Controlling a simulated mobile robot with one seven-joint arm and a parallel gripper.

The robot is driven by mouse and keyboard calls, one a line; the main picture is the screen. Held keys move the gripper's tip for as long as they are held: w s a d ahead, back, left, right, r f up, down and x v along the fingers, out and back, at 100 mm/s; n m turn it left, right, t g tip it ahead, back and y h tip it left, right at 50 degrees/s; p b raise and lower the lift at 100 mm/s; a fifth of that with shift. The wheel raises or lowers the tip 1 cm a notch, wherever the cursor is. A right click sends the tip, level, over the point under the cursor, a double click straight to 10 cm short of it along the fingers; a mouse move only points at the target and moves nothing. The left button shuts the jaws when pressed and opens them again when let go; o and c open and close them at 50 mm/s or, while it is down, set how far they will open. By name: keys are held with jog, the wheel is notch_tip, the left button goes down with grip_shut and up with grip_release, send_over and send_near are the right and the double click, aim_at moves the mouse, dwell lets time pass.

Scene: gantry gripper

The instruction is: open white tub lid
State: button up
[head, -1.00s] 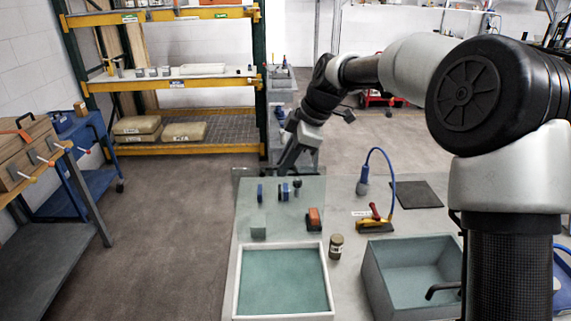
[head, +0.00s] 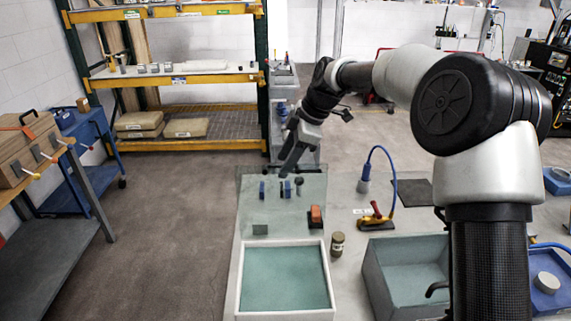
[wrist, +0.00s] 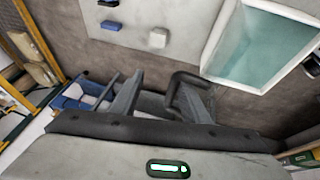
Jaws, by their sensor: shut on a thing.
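The white tub (head: 235,283) stands at the near left of the table, open on top with a teal inside. It also shows at the upper right of the wrist view (wrist: 211,50). A faint see-through pane, seemingly its lid (head: 314,186), stands raised at its far side. My gripper (head: 284,172) is at the pane's top edge. In the wrist view my gripper (wrist: 165,88) is shut on a dark bent bar, seemingly the lid handle (wrist: 183,78). The exact contact is hard to see.
A grey-green bin (head: 385,290) stands right of the tub, a small jar (head: 337,244) between them. A red-and-yellow tool (head: 375,218) and a blue-corded lamp (head: 363,184) lie beyond. Blue and grey blocks and an orange block (head: 316,216) show around the pane.

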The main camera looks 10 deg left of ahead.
jog(key=shift+w+d+r, duration=0.15)
jog(key=shift+w+d, duration=0.1)
jog(key=shift+w, duration=0.05)
jog(key=v, duration=1.7)
jog(key=shift+s+a, duration=0.25)
jog(key=shift+s, duration=0.1)
jog(key=shift+r, duration=0.1)
